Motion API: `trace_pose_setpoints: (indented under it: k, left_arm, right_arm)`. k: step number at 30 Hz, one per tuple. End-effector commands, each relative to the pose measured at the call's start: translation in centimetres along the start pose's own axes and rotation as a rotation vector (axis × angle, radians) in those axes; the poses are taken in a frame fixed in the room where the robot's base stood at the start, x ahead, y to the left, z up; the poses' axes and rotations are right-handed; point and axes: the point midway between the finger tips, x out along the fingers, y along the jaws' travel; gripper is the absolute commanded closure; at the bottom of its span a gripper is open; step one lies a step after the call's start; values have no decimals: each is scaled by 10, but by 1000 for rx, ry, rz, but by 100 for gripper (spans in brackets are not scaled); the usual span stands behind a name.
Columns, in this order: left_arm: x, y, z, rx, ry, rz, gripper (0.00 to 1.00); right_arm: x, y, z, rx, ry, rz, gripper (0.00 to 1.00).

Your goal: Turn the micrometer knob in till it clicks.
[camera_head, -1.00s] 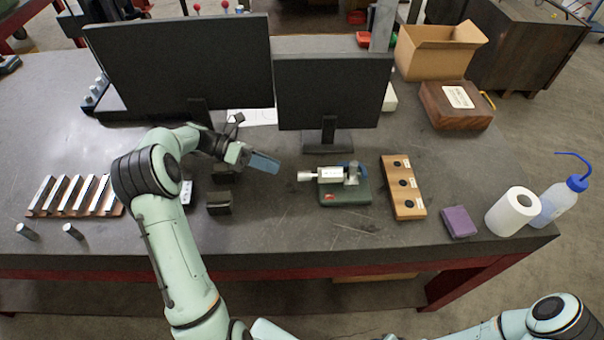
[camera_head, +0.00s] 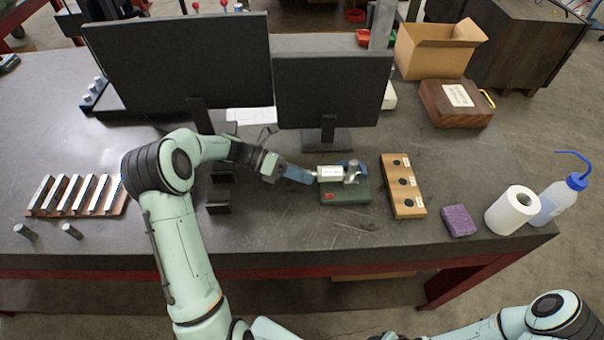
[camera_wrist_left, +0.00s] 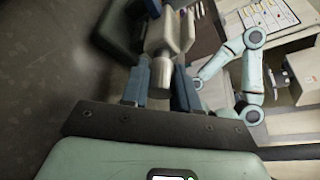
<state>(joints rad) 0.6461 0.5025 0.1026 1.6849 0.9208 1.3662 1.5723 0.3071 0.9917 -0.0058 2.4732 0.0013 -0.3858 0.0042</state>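The micrometer (camera_head: 330,173) lies level in a green stand (camera_head: 345,192) on the dark bench, its knob end pointing left. It also shows in the left wrist view (camera_wrist_left: 168,35). My left gripper (camera_head: 312,178) has its blue fingers at the knob end and hides the knob in the head view. In the left wrist view the silver knob (camera_wrist_left: 161,72) sits between the two fingertips (camera_wrist_left: 161,82), one on each side. The fingers look spread around it; whether they touch it I cannot tell. My right gripper is out of view; only part of that arm shows.
Two monitors (camera_head: 180,75) stand behind. A wooden block with dark holes (camera_head: 402,187) is just right of the stand, then a purple sponge (camera_head: 458,220), paper roll (camera_head: 513,211) and wash bottle (camera_head: 561,200). Small dark blocks (camera_head: 219,208) are below my left forearm.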

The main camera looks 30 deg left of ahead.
Motion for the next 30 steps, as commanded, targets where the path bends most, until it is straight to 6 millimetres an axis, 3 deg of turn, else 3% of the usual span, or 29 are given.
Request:
trace_pose_setpoints:
  k: [2, 14, 23, 30]
  left_arm:
    - [0, 0, 0, 0, 0, 0, 100]
    - [-1, 0, 0, 56, -1, 25, 100]
    - [0, 0, -1, 253, -1, 107, 100]
    - [0, 1, -2, 465, -2, 194, 100]
  right_arm:
    - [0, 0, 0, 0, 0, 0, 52]
    - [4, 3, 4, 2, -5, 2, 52]
    - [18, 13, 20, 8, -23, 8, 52]
    - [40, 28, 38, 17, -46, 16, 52]
